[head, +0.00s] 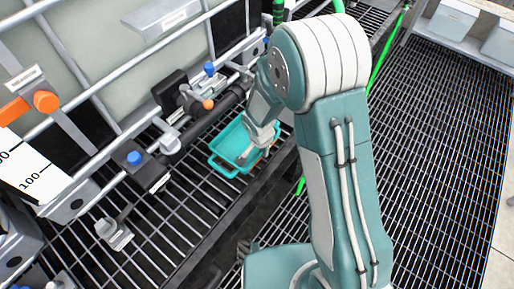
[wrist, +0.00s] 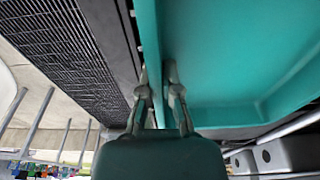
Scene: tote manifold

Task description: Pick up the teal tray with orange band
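The teal tray (head: 233,146) is in the head view, below the pipe and valves and over the grate shelf; whether it touches the shelf is unclear. My gripper (head: 245,158) is at its right side and hides part of it. A small orange-brown patch shows beside the gripper, perhaps the band. In the wrist view the tray (wrist: 235,60) fills the upper right. My gripper (wrist: 158,75) has its fingers leaning inward, one on each side of the tray's wall, and looks shut on it.
A black pipe with valves (head: 208,104) and blue knobs runs close behind the tray. A white tank in a metal cage (head: 120,50) stands at the back left. A green hose (head: 385,55) hangs behind my arm. Open grating (head: 440,150) lies to the right.

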